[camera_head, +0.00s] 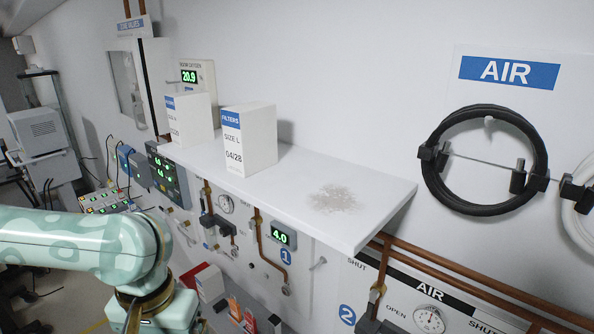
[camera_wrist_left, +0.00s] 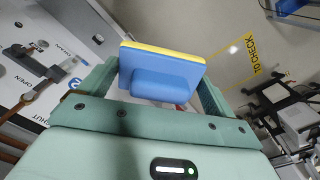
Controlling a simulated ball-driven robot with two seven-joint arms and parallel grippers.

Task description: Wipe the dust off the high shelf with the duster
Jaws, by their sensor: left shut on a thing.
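The high shelf (camera_head: 375,220) is a white board on the wall in the head view. A grey-brown dust patch (camera_head: 334,198) lies on its right part. The duster (camera_wrist_left: 160,68), a blue block with a handle and a yellow edge layer, is in the left wrist view. My left gripper (camera_wrist_left: 157,88) is shut on the duster's blue handle. In the head view my left arm reaches in at lower left, below the shelf, and its gripper and the duster are out of that picture. My right gripper is in neither view.
Two white boxes, one a filters box (camera_head: 248,138) and one behind it (camera_head: 187,118), stand on the shelf's left part. Copper pipes (camera_head: 480,285) and gauges run below. A black hose ring (camera_head: 485,160) hangs at right. The shelf's right part is clear of objects.

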